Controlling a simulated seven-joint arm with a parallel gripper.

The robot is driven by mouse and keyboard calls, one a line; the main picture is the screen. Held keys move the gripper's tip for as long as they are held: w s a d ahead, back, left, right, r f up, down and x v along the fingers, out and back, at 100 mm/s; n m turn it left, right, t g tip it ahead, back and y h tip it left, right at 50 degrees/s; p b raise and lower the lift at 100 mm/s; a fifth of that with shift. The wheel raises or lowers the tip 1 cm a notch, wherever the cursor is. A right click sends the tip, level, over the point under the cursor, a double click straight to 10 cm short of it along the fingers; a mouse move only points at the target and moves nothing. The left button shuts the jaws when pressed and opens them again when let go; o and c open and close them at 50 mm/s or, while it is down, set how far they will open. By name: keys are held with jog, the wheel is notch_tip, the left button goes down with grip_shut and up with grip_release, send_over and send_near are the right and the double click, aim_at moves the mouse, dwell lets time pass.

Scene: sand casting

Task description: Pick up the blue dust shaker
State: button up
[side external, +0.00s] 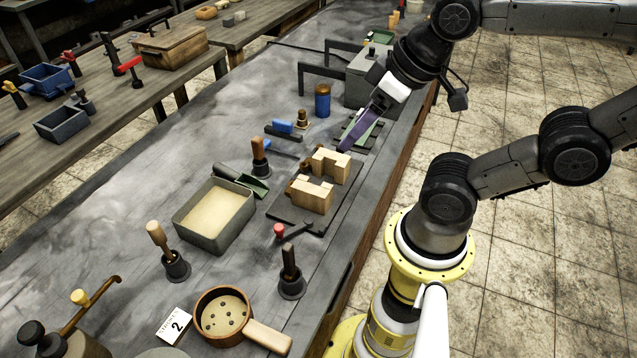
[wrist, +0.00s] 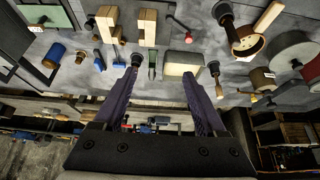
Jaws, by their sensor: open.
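The blue dust shaker (side external: 322,100) looks like an upright blue cylinder with a brownish top. It stands on the grey bench, left of the dark metal box in the side view. In the wrist view, the blue shaker (wrist: 54,55) is at the upper left, well outside my fingers. My gripper (side external: 347,146) has purple fingers and hangs over the bench's right side, to the right of and below the shaker in the side picture. In the wrist view, my gripper (wrist: 160,74) is open with nothing between its fingers. The shaker is not touched.
A blue-topped block (side external: 283,127) and a small brass-coloured piece (side external: 302,119) lie near the shaker. The grey metal box (side external: 366,76) stands to its right. Wooden pattern blocks (side external: 312,195) and a sand tray (side external: 216,218) are nearer. Bare bench lies left of the shaker.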

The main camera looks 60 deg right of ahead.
jog(key=shift+o, duration=1.1)
